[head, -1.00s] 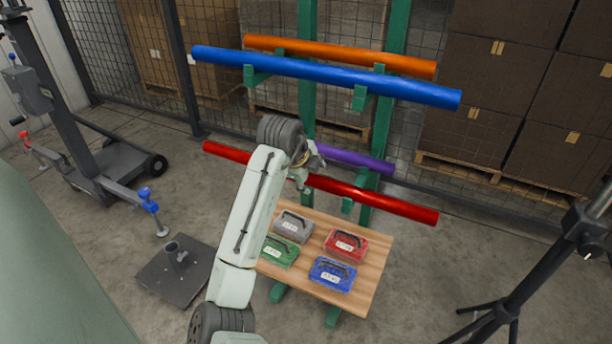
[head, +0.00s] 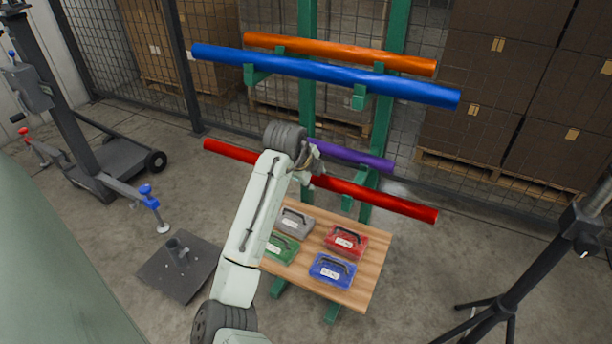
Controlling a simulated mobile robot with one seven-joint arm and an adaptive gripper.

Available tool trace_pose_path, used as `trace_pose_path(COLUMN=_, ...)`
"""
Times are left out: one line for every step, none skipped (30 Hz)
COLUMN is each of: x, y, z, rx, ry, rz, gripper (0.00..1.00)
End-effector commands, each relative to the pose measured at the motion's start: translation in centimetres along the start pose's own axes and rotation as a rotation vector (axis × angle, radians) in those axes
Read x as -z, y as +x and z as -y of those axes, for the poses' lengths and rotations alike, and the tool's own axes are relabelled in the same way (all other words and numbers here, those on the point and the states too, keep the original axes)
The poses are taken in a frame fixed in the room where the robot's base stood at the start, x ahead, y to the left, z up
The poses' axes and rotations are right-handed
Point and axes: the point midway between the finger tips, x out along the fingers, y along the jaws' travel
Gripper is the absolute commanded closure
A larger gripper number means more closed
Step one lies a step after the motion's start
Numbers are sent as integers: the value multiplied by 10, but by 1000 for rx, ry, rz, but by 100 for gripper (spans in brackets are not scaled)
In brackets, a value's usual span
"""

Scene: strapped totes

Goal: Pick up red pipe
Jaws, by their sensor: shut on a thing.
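The red pipe (head: 375,196) is long and runs from left to lower right in front of the green rack. Its middle is hidden behind my arm. My gripper (head: 308,178) is at the middle of the red pipe and shut on it; the fingertips are small and partly hidden by my wrist. Whether the pipe still touches the lower rack arm (head: 349,200) cannot be told.
A blue pipe (head: 330,76) and an orange pipe (head: 340,54) lie on the upper rack arms, and a purple pipe (head: 350,155) lies behind the red one. A wooden table (head: 372,270) with several small cases stands below. A black stand (head: 520,270) is at right.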

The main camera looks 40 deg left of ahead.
Motion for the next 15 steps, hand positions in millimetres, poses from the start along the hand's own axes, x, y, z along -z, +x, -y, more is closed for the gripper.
trace_pose_path(x=0, y=0, z=0, rx=0, ry=0, rz=0, gripper=81)
trace_pose_path(x=0, y=0, z=0, rx=0, ry=0, rz=0, gripper=83)
trace_pose_path(x=0, y=0, z=0, rx=0, ry=0, rz=0, gripper=85)
trace_pose_path(x=0, y=0, z=0, rx=0, ry=0, rz=0, gripper=87)
trace_pose_path(x=0, y=0, z=0, rx=0, ry=0, rz=0, gripper=89)
trace_pose_path(x=0, y=0, z=0, rx=0, ry=0, rz=0, gripper=92)
trace_pose_path(x=0, y=0, z=0, rx=-1, ry=0, rz=0, gripper=94)
trace_pose_path(x=0, y=0, z=0, rx=-1, ry=0, rz=0, gripper=96)
trace_pose_path(x=0, y=0, z=0, rx=-1, ry=0, rz=0, gripper=99)
trace_pose_path(x=0, y=0, z=0, rx=-1, ry=0, rz=0, gripper=100)
trace_pose_path(x=0, y=0, z=0, rx=-1, ry=0, rz=0, gripper=100)
trace_pose_path(x=0, y=0, z=0, rx=-1, ry=0, rz=0, gripper=100)
trace_pose_path(x=0, y=0, z=0, rx=-1, ry=0, rz=0, gripper=100)
trace_pose_path(x=0, y=0, z=0, rx=-1, ry=0, rz=0, gripper=100)
trace_pose_path(x=0, y=0, z=0, rx=-1, ry=0, rz=0, gripper=100)
